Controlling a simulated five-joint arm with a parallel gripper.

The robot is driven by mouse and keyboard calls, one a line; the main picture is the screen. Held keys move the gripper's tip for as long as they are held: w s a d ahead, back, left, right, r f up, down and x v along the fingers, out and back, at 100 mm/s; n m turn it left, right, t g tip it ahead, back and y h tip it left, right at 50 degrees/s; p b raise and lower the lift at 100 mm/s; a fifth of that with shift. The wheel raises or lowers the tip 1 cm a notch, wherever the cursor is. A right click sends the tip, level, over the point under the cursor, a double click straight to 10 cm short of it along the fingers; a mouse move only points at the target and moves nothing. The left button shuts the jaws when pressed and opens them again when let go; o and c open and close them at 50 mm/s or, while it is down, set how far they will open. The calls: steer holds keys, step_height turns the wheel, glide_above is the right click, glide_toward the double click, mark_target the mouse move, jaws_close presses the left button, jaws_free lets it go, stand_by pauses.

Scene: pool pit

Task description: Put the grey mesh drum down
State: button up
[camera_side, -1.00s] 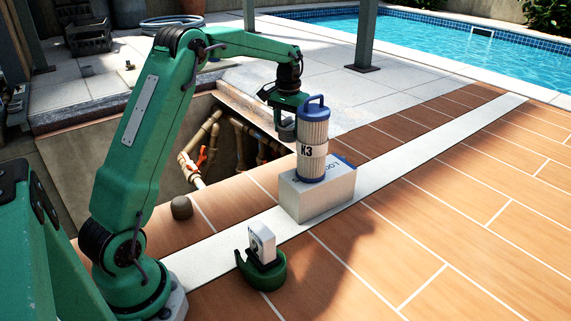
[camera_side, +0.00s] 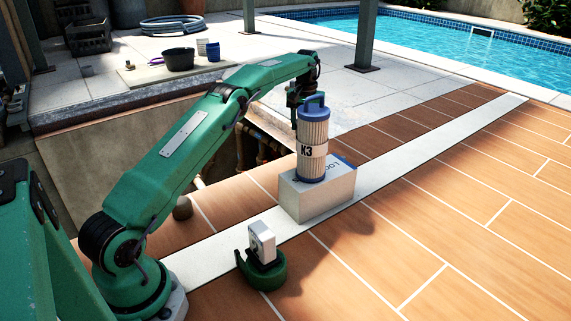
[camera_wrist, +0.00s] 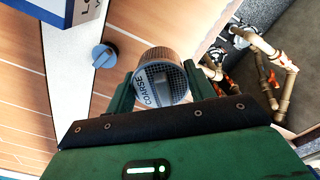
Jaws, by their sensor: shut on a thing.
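The grey mesh drum (camera_wrist: 161,82), marked COARSE, shows in the wrist view between the two green fingers of my gripper (camera_wrist: 155,90), which is shut on it. In the side view my gripper (camera_side: 292,97) is just behind and left of the top of a tall filter cartridge. The drum is hidden there, so its height above any surface cannot be told. In the wrist view the pit with pipes lies to the right of the drum.
The filter cartridge (camera_side: 312,150), marked K3, stands on a white block (camera_side: 318,197). A green holder (camera_side: 263,272) is nearer. A grey knob (camera_wrist: 103,55) lies left of the drum. Pit pipes (camera_wrist: 268,72) are right. A black bucket (camera_side: 179,59) stands beyond the pit. Front-right tiles are clear.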

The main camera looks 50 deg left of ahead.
steer(key=shift+w+a+f+n, duration=0.3)
steer(key=shift+w+f+n, duration=0.2)
steer(key=shift+f, duration=0.2)
steer(key=shift+f, duration=0.1)
steer(key=shift+f, duration=4.95)
steer(key=shift+f, duration=0.1)
steer(key=o, duration=1)
steer(key=shift+c, duration=0.2)
steer(key=shift+r, duration=3.85)
